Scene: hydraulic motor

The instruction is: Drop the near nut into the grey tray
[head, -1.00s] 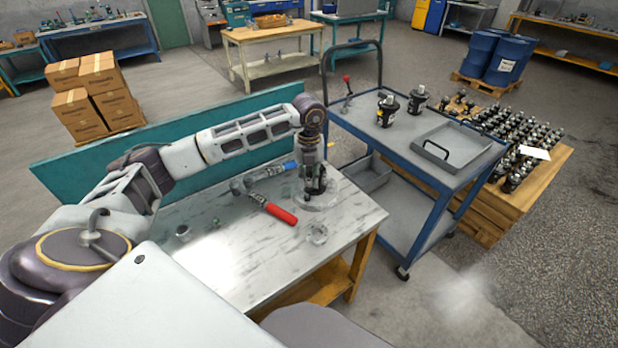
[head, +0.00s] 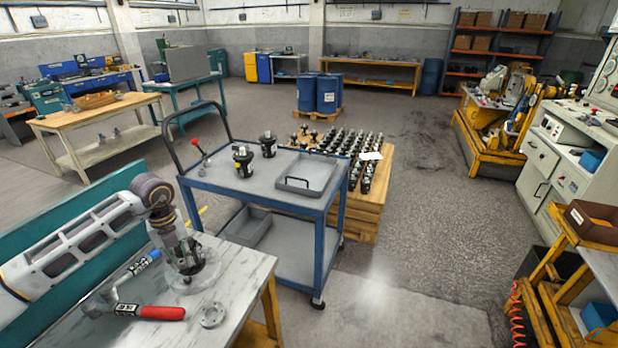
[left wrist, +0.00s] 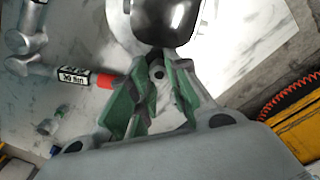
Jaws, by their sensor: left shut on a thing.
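My left gripper (head: 190,262) points down over the near right end of the workbench. In the left wrist view its green-padded fingers (left wrist: 155,80) are closed in on a small grey piece with a dark hole (left wrist: 157,73), which I take for the near nut; the fingers partly hide it. A shiny black body (left wrist: 168,20) lies just past the fingertips. A round, pale base (head: 207,282) shows beneath the gripper on the bench. The grey tray (head: 322,183), shallow with a dark handle, lies on the cart top. My right gripper is not in view.
A red-handled hammer (head: 150,312), a blue-handled tool (head: 143,264) and a round metal part (head: 213,316) lie on the bench. The blue cart (head: 262,198) beyond bears two black motors and a red-knobbed lever. A grey bin (head: 250,230) sits on its lower shelf.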

